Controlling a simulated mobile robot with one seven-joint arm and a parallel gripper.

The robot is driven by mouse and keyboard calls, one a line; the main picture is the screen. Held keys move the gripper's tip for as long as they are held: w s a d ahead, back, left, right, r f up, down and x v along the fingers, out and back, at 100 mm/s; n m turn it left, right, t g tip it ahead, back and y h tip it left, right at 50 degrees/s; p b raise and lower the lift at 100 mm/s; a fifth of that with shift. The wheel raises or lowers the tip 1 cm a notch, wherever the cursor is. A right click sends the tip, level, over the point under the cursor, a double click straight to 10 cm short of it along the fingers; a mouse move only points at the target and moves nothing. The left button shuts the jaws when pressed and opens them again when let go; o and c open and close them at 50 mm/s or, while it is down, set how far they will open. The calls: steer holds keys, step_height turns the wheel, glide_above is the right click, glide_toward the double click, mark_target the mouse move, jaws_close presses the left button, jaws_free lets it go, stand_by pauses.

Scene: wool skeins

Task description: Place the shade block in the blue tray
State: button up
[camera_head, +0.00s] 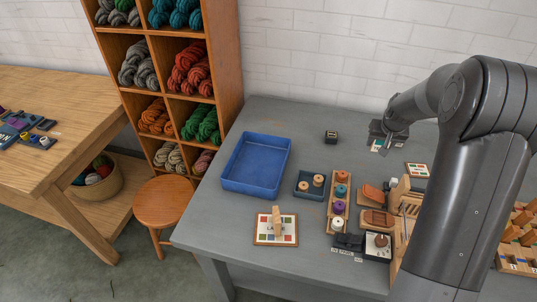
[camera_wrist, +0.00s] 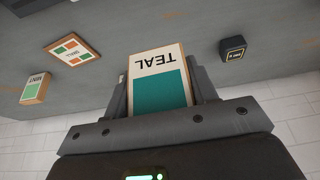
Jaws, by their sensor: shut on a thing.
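My gripper (camera_head: 388,138) is at the back right of the grey table. In the wrist view my gripper (camera_wrist: 158,90) is shut on a shade block (camera_wrist: 160,82), which has a teal patch and the word TEAL on a white face with wooden edges. Part of this block (camera_head: 378,147) shows below the jaws in the head view. The blue tray (camera_head: 230,184) stands at the table's left, well left of my gripper, and looks empty. A block marked MINT (camera_wrist: 36,88) lies apart in the wrist view.
A small black box (camera_head: 330,138) stands between tray and gripper; it also shows in the wrist view (camera_wrist: 232,48). A small dark tray (camera_head: 300,193) with spools and a wooden spool rack (camera_head: 340,190) stand right of the blue tray. A swatch board (camera_head: 290,238) lies in front.

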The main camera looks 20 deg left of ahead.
steer(key=s+a+n, duration=0.2)
steer(key=a, duration=1.2)
steer(key=n+y, duration=0.2)
glide_above(258, 164)
steer(key=s+d, duration=0.1)
step_height(258, 164, down, 6)
steer(key=shift+s+d, duration=0.1)
steer(key=shift+a+f+h, duration=0.3)
steer(key=shift+a, duration=0.1)
steer(key=shift+f, duration=1.9)
steer(key=shift+f, duration=0.15)
steer(key=o, duration=1)
steer(key=shift+c, duration=0.2)
